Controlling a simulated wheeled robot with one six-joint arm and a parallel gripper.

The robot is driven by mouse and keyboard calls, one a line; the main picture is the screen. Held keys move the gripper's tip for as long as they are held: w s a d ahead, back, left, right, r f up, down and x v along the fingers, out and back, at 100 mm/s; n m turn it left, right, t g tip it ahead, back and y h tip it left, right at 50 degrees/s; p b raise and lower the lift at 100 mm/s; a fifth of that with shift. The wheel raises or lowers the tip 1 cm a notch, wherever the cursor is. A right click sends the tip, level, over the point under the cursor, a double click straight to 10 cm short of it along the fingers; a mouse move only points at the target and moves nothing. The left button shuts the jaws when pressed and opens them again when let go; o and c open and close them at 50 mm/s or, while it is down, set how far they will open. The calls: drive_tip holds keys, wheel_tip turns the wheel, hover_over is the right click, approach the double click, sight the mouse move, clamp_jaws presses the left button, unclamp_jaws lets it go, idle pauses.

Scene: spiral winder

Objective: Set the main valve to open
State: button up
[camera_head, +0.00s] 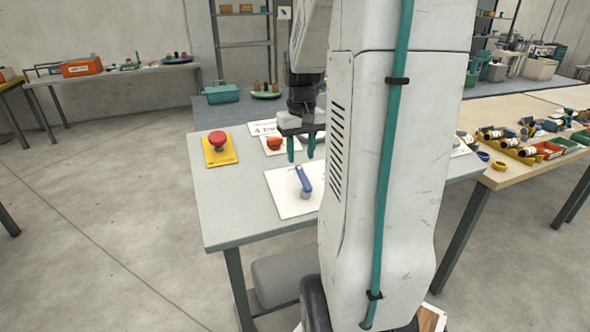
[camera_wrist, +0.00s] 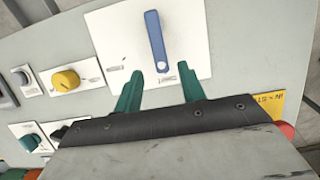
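The main valve appears to be the blue lever (camera_head: 304,180) on a white plate (camera_head: 285,202) on the grey tabletop. In the wrist view the lever (camera_wrist: 155,40) runs nearly straight up and down on its plate (camera_wrist: 108,30), leaning slightly. Small marks on the plate are too small to read. My gripper (camera_head: 301,150) has two green fingers, spread apart with nothing between them. It is above the table, behind the lever in the head view. In the wrist view my gripper's fingertips (camera_wrist: 160,76) lie on either side of the lever's lower end, apart from it.
A red mushroom button (camera_head: 217,139) on a yellow base (camera_head: 221,153) and an orange-red knob (camera_head: 274,143) are on the same table. The wrist view shows a yellow knob (camera_wrist: 66,80) and a green knob (camera_wrist: 31,141). My arm hides the table's right part in the head view.

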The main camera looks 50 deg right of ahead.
sight(300, 170)
wheel_tip(300, 170, down, 6)
drive_tip(key=shift+f, duration=0.1)
clamp_jaws()
